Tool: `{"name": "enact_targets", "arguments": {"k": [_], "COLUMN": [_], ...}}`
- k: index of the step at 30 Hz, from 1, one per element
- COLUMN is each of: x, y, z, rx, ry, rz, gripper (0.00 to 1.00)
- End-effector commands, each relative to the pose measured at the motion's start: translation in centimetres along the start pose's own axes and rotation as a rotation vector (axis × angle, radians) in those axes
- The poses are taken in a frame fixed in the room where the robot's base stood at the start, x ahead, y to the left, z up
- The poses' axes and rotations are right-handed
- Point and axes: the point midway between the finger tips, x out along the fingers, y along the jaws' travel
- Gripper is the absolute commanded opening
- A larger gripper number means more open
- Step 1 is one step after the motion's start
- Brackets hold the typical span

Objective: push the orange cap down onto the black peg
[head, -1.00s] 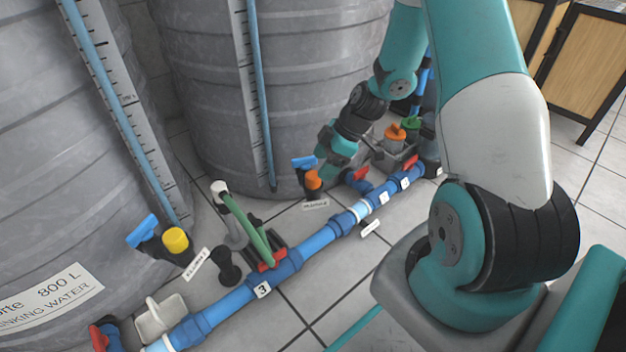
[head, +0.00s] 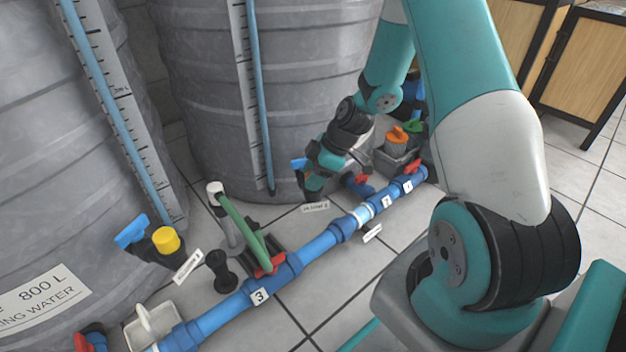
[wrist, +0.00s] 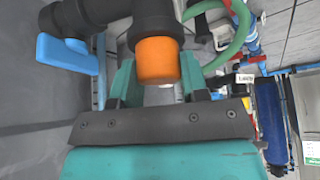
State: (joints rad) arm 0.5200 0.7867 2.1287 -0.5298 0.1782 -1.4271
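The orange cap (wrist: 158,61) sits on the end of a black pipe fitting (wrist: 150,15) with a blue lever (wrist: 66,53) in the wrist view. My gripper (wrist: 159,80) is open, with one teal finger on each side of the cap and little room to spare. In the head view my gripper (head: 314,184) is low at the rear tank's foot and hides the cap. The black peg (head: 222,272) stands upright on the floor at the lower left, bare on top, well away from my gripper.
A yellow cap (head: 166,240) on a similar fitting is left of the peg. A grey box (head: 393,163) with an orange-topped part stands at right. Grey tanks (head: 215,100) wall the back.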

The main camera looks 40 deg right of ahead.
Motion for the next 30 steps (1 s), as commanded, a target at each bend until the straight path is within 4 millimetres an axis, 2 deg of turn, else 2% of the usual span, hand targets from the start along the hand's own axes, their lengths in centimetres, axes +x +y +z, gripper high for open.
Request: {"name": "enact_targets", "arguments": {"k": [10,16,20,30], "x": [-0.1,-1.5,-3.7,-12.2], "y": [0.0,0.0,0.0,0.1], "z": [-0.1,-0.9,-2.1,-7.0], "rx": [0.0,-0.001,-0.001,-0.002], "ry": [0.0,0.0,0.0,0.0], "rz": [0.0,0.001,0.001,0.003], "gripper": [0.2,0.2,0.2,0.2]}}
